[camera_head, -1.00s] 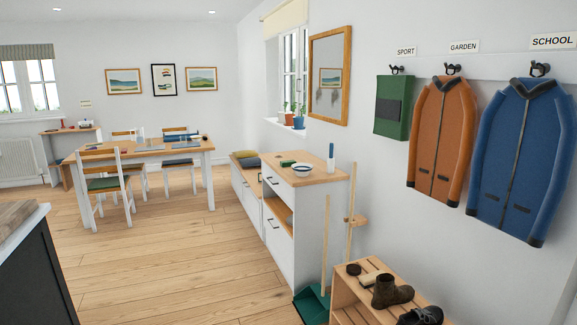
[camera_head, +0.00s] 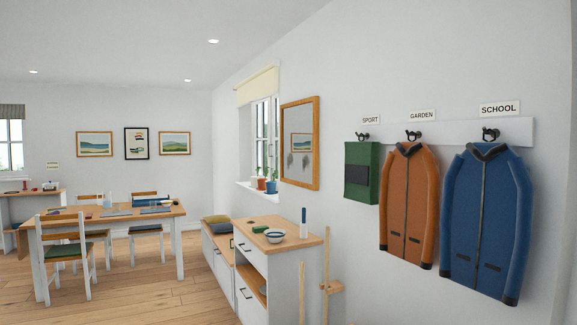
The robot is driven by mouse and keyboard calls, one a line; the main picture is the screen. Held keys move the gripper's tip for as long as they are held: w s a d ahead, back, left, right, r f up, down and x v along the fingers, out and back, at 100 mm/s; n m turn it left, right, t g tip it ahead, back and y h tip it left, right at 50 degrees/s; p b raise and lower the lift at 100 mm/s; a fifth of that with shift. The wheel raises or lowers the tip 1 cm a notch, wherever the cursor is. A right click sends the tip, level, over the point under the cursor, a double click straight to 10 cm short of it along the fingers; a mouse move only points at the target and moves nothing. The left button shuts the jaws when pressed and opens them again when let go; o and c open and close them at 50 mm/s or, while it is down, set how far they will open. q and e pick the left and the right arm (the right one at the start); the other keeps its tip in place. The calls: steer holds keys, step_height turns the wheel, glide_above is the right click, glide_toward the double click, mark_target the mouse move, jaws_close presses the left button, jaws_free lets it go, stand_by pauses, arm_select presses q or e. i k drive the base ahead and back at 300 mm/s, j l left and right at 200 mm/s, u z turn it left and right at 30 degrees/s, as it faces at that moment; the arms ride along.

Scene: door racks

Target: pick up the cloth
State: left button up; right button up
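I cannot make out a cloth for certain in the head view. A small green item (camera_head: 260,229) lies on the wooden top of the white cabinet (camera_head: 283,283), beside a bowl (camera_head: 275,236); it is too small to tell whether it is a cloth. Flat grey-blue pieces (camera_head: 117,212) lie on the dining table (camera_head: 70,220) at the left, also too small to identify. Neither of my grippers is in view.
A broom handle (camera_head: 301,290) leans by the cabinet. An orange jacket (camera_head: 410,207) and a blue jacket (camera_head: 488,222) hang on the right wall. Floor (camera_head: 190,300) between table and cabinet is clear.

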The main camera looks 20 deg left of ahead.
mark_target(257, 229)
steer(key=u, duration=1.2)
steer(key=i+u, duration=0.3)
steer(key=i, duration=6)
steer(key=i+z, duration=0.3)
steer(key=z, duration=0.15)
steer(key=i+j+z, duration=0.2)
steer(key=z, duration=0.25)
steer(key=i+j+z, duration=0.3)
steer(key=z, duration=0.15)
steer(key=i+j, duration=0.05)
steer(key=i, duration=0.05)
